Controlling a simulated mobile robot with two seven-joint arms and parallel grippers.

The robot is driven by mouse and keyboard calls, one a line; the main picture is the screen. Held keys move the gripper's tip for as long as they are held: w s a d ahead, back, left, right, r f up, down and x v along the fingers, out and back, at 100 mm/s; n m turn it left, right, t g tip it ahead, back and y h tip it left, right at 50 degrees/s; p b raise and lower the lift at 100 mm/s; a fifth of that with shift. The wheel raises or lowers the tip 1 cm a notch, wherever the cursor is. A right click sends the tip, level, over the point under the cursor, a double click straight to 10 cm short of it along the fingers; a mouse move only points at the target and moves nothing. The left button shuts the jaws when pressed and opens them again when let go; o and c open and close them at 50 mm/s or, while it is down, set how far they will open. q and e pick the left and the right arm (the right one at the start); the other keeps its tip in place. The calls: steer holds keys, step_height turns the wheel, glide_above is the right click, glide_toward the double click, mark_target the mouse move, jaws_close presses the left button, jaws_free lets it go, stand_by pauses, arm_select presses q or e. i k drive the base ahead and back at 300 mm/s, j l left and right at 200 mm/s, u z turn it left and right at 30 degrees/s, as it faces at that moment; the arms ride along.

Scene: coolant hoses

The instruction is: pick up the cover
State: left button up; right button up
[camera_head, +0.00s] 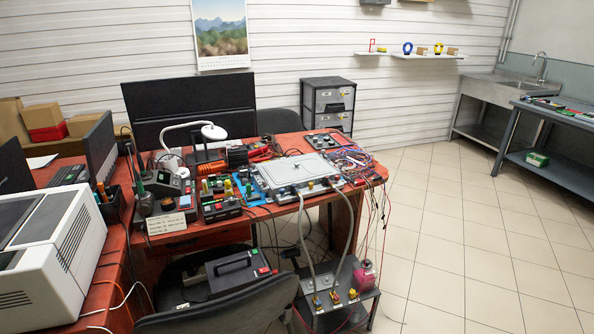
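The cover looks to be the light grey rectangular plate with a small handle on top (298,170). It lies flat on a device on the red-brown workbench (175,240), near the bench's right front edge. Hoses (304,235) run from the device's front down to a low cart. Neither of my grippers shows in the head view.
A low cart (340,296) with colored fittings and a pink container (364,273) stands before the bench. A black chair (225,305) blocks the front left. Tools, wires (350,163) and a lamp (213,131) crowd the bench. The tiled floor (470,235) at right is clear.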

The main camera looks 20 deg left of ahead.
mark_target(284, 173)
steer(key=i+l+u, duration=0.1)
steer(key=i, duration=0.45)
steer(key=i+l+u, duration=0.1)
steer(key=i+l, duration=0.15)
steer(key=i, duration=0.25)
steer(key=i+l+u, duration=0.1)
steer(key=i, duration=0.4)
steer(key=l, duration=0.1)
